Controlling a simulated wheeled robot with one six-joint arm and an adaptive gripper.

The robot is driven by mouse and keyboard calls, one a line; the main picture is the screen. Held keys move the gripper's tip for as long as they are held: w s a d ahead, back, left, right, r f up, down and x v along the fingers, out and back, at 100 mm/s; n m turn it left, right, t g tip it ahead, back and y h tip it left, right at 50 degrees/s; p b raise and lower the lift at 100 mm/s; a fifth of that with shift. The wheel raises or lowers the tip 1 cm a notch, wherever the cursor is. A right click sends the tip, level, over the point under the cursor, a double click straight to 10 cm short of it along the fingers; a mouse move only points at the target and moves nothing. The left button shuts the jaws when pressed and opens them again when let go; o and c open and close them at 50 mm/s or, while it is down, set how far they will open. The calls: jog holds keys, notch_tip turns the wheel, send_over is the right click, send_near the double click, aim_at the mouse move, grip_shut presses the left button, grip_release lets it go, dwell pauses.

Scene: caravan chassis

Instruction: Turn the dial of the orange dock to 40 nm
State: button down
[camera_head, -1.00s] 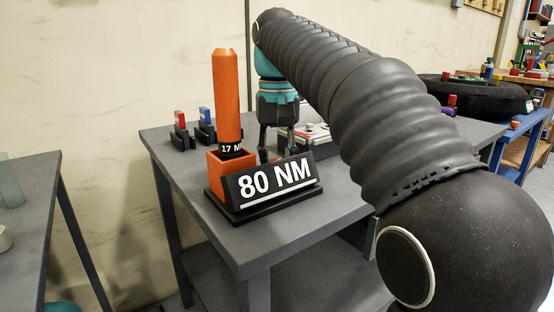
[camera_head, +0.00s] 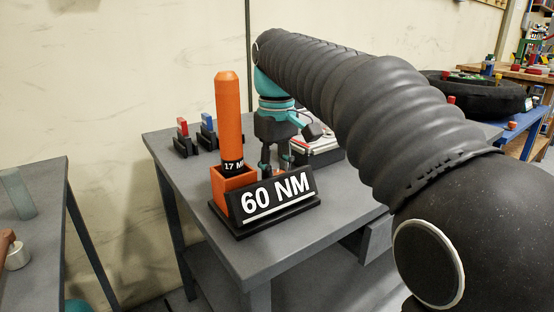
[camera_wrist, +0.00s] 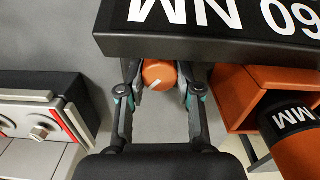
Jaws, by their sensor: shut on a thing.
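The orange dock (camera_head: 225,185) stands on the grey table with a black sign (camera_head: 272,196) in front reading 60 NM. An upright orange tool (camera_head: 228,115) with a dark band marked 17 sits in its square holder. In the wrist view the round orange dial (camera_wrist: 159,74) with a pale pointer mark lies just behind the sign (camera_wrist: 200,45). My gripper (camera_wrist: 160,88) has its two fingers on either side of the dial and is shut on it.
Small holders with a red block (camera_head: 183,127) and a blue block (camera_head: 207,122) stand at the table's back left. Another grey table (camera_head: 35,200) is at the left. The table's front right is clear.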

jog(key=n+p, duration=0.2)
jog(key=n, duration=0.1)
jog(key=shift+r+n, duration=0.1)
jog(key=shift+n, duration=0.3)
jog(key=shift+a+n, duration=0.1)
jog(key=shift+n, duration=1.6)
jog(key=c, duration=0.8)
grip_release()
jog(key=shift+s, duration=0.1)
